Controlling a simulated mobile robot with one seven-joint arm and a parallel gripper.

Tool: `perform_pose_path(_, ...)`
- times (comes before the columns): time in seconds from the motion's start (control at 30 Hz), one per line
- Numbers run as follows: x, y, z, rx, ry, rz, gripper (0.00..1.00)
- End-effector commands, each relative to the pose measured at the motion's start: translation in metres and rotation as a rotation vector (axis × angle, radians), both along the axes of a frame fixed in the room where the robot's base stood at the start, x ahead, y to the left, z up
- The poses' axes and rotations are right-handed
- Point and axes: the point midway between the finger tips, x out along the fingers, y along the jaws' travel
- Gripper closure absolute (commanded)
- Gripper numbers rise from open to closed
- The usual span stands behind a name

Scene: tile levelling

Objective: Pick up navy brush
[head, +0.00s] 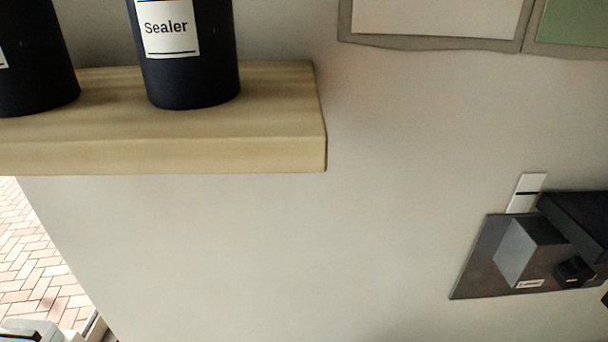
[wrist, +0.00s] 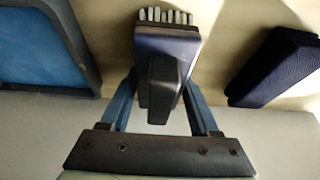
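The navy brush (wrist: 165,47) is in the upper middle of the wrist view, with pale bristles along its far edge and a dark block-shaped handle facing the camera. My gripper (wrist: 160,82) has its two blue fingers on either side of the brush. Their tips meet the brush's left and right edges, with no clear gap, so it looks shut on the brush. The tips are partly hidden. Whether the brush is lifted off the surface behind it cannot be told. Neither the brush nor my gripper can be made out in the head view.
In the wrist view, a blue framed object (wrist: 42,45) is at left and a dark navy block (wrist: 276,67) at right. The head view shows a wooden shelf (head: 250,150) with dark Sealer containers (head: 190,75) and a dark panel (head: 480,270) with grey blocks at lower right.

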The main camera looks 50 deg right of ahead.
Motion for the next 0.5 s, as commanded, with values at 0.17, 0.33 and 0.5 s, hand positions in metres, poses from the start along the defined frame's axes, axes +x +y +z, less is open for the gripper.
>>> perform_pose_path(0.17,-0.0002,0.0000,0.0001,0.000,0.000,0.000,0.83)
perform_pose_path(0.33,0.0001,-0.0002,0.0005,-0.001,-0.001,0.000,1.00)
perform_pose_path(0.5,0.0003,-0.0002,0.0015,-0.001,-0.001,0.000,1.00)
